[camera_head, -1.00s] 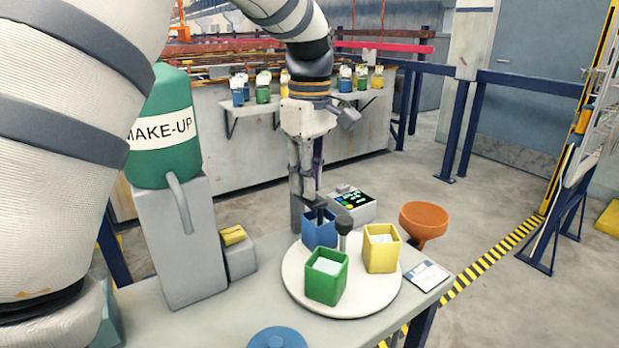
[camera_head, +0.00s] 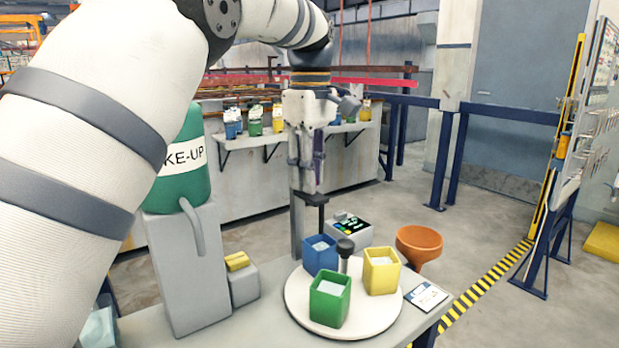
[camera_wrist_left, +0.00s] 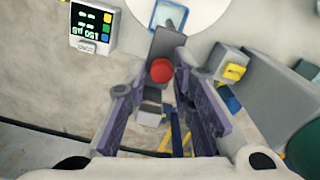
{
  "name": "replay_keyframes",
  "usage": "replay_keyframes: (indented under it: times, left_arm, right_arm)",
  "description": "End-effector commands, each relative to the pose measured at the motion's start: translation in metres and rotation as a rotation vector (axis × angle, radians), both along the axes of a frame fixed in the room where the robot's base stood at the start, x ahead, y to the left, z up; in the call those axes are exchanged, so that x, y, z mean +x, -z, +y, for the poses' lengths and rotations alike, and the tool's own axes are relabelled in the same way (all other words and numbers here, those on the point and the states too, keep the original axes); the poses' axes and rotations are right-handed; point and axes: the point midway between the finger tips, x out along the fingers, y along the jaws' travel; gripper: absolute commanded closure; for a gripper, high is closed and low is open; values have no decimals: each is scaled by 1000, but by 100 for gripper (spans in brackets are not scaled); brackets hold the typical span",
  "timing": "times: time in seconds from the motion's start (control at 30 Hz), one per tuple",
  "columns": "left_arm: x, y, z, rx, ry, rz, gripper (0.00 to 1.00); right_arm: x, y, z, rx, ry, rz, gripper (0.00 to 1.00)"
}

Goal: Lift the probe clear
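The probe hangs from a dark bracket (camera_head: 316,199) with a thin dark shaft (camera_head: 321,220) over the blue tub (camera_head: 320,254). The shaft's end is close to the tub's rim; whether it is above or just inside is hard to tell. My left gripper (camera_head: 309,190) points down over the bracket, beside the grey upright post (camera_head: 297,225). In the left wrist view, the fingers stand on both sides of the probe's red knob (camera_wrist_left: 161,70), at the grey bracket (camera_wrist_left: 167,43). The blue tub (camera_wrist_left: 169,15) shows beyond. My right gripper is not in view.
A white turntable (camera_head: 372,324) bears the blue, green (camera_head: 330,298) and yellow (camera_head: 381,270) tubs around a dark-topped knob (camera_head: 345,247). A display box (camera_head: 349,229) and an orange funnel (camera_head: 419,243) stand behind. A green make-up bottle (camera_head: 182,180) is left.

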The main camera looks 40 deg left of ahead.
Motion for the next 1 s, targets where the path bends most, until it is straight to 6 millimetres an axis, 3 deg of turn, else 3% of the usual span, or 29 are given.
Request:
replay_keyframes:
  times: [0.33,0.7,1.0]
  left_arm:
    - [0,-1,0,-1,0,1,63]
    - [0,-64,0,0,0,-3,63]
    - [-1,-76,0,-1,-1,0,63]
  right_arm:
    - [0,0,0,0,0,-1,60]
    - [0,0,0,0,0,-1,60]
    - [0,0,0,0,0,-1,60]
